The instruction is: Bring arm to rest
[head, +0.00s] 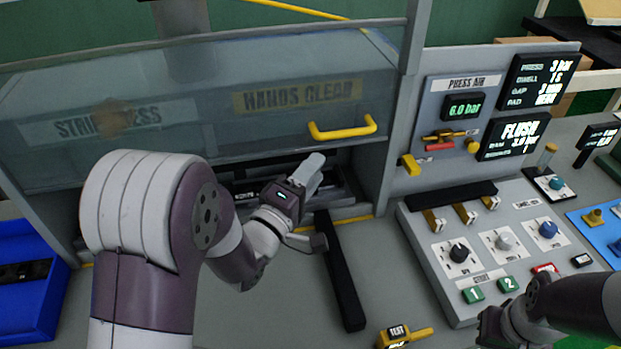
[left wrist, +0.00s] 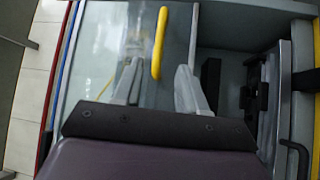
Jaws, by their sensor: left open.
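My left gripper (head: 318,200) is in front of the press opening, below the yellow handle (head: 343,129) of the clear guard. Its two grey fingers are spread with nothing between them. In the left wrist view the open fingers (left wrist: 158,78) point toward the guard, and the yellow handle (left wrist: 159,42) shows past the fingertips, slightly right of the left finger. I see no clear contact with the handle. My left arm bends in from the bottom left and hides part of the opening. My right gripper (head: 497,328) is low at the right, dark and partly cut off; its fingers are unclear.
The clear guard (head: 200,130) covers the upper press front. A black bar (head: 341,270) lies on the bench near my left gripper. A control box (head: 490,245) with knobs stands at right, a blue bin (head: 25,305) at left. A yellow-handled tool (head: 405,335) lies at the front.

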